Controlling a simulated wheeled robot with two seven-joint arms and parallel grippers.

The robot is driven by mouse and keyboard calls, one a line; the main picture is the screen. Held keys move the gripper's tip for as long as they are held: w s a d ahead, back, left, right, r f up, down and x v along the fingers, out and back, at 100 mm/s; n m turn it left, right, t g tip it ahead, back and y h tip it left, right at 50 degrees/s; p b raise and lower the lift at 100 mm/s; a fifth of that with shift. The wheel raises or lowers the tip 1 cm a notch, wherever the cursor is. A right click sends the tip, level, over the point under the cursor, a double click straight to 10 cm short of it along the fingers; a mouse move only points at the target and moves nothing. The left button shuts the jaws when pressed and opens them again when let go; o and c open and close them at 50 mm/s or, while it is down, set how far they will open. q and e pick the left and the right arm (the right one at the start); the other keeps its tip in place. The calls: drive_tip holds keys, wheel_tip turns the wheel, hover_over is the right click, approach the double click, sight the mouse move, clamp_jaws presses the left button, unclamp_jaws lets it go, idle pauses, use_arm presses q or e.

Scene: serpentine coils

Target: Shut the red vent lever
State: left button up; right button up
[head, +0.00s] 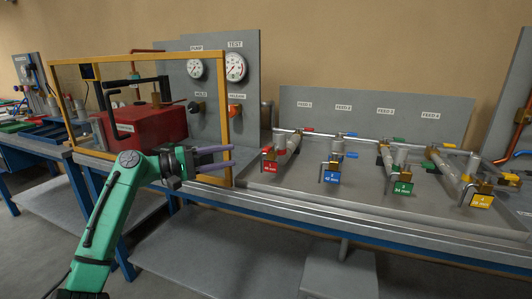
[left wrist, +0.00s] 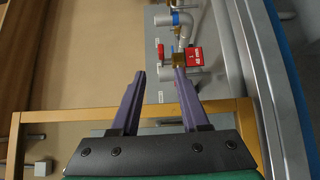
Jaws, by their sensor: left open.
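In the head view, the first pipe branch at FEED 1 has a red part (head: 280,142) and a brass valve with a red tag (head: 269,168). A small red lever (head: 308,130) shows just behind, on the rear pipe. I cannot tell which red part is the vent lever. My left gripper (head: 233,155) points right, its purple fingers apart and empty, left of the FEED 1 branch. In the left wrist view, a red handle (left wrist: 161,50) lies ahead of the fingertips (left wrist: 160,75), with the red tag (left wrist: 195,54) to its right. My right gripper is out of view.
A yellow frame (head: 224,100) stands around a red machine (head: 150,124), close to my left gripper. A gauge panel (head: 246,70) stands behind. Blue-, green- and yellow-tagged branches extend right along the metal tray (head: 300,190).

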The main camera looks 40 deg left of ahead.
sight(267, 148)
use_arm(q)
drive_tip(key=p+x, duration=0.2)
drive_tip(key=x, duration=0.9)
drive_tip(key=shift+w+d+r, duration=0.1)
drive_tip(key=shift+w, duration=0.2)
drive_tip(key=shift+w+d, duration=0.25)
drive_tip(key=shift+w, duration=0.2)
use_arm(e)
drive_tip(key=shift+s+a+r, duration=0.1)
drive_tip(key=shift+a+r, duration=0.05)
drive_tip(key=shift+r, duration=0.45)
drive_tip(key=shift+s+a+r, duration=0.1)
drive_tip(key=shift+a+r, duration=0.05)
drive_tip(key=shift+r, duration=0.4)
use_arm(q)
drive_tip(key=shift+c, duration=0.3)
clamp_jaws()
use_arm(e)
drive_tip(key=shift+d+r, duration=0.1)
